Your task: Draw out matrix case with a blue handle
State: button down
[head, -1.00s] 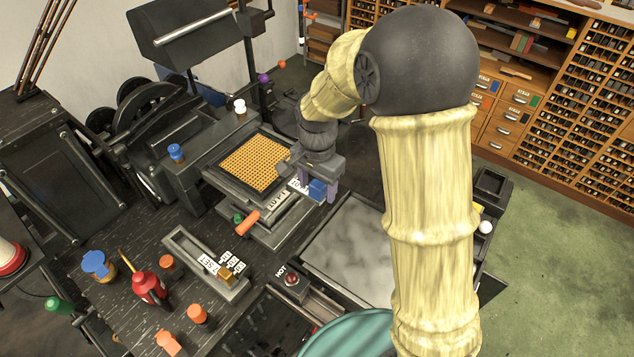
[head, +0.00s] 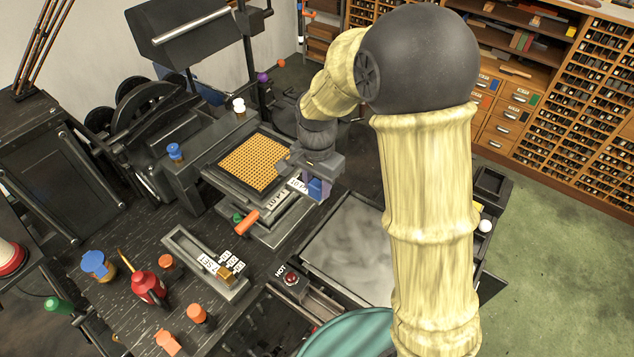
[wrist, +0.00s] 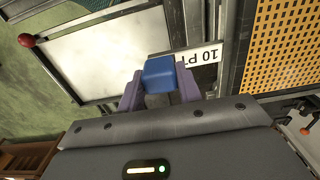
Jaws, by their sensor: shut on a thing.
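The blue handle (wrist: 159,75) of the matrix case is between the two purple fingers of my gripper (wrist: 160,90) in the wrist view. A white label reading "10 PT" (wrist: 205,57) sits beside the handle, at the edge of the machine. In the head view my gripper (head: 318,188) is at the right side of the caster, shut on the blue handle (head: 315,187), which is mostly covered by the fingers.
A grey metal pan (head: 350,245) lies below and right. A red "HOT" button (head: 291,279) is in front. A composing stick with type (head: 205,262) lies on the bench.

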jog(key=shift+s+d+b, duration=0.15)
jog(key=shift+s+d, duration=0.7)
jog(key=shift+d, duration=0.3)
jog(key=shift+s+d+b, duration=0.15)
jog(key=shift+s+d, duration=0.7)
jog(key=shift+d, duration=0.25)
dwell(2.0)
jog(key=shift+w+r+p, duration=0.1)
jog(key=shift+r+p, duration=1.3)
jog(key=shift+r, duration=0.3)
dwell(2.1)
